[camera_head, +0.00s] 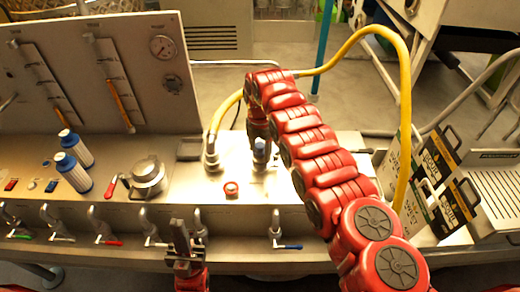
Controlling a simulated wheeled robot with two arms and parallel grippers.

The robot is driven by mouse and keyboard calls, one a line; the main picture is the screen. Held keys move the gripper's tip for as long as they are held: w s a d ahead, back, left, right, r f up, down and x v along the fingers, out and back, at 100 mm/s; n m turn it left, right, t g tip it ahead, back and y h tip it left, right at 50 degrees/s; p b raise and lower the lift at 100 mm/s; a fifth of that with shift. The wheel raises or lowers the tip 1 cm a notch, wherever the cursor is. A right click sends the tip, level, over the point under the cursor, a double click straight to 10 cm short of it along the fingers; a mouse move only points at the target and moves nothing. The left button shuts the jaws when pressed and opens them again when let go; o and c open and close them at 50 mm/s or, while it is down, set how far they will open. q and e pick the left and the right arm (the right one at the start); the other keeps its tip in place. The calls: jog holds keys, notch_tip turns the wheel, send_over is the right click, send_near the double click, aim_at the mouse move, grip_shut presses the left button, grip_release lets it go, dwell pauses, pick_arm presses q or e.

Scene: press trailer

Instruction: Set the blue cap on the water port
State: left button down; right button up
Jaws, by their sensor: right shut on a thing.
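The blue cap (260,143) is a small dark-blue piece on top of a short upright metal fitting, perhaps the water port (260,160), on the steel counter. My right arm arches over from the lower right, and my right gripper (261,138) points down there, shut on the blue cap. The arm partly hides the fingers, and I cannot tell whether the cap is fully seated. My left gripper (183,240) is at the front edge of the counter, pointing up, with no object seen in it; its finger gap is unclear.
A yellow hose (405,110) loops from a fitting left of the cap over to the right. Several taps line the front. Cartons (440,160) stand right.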

aim_at(260, 145)
jog(key=shift+f+b, duration=0.4)
jog(key=shift+f, duration=0.05)
jog(key=o, duration=1.2)
jog(key=shift+r+p, duration=0.4)
jog(key=shift+r, duration=2.7)
notch_tip(260, 145, up, 2)
jog(key=shift+r+p, duration=0.1)
jog(key=shift+p, duration=0.25)
jog(key=shift+r+p, duration=0.75)
jog(key=shift+r, duration=0.65)
jog(key=shift+f, duration=0.1)
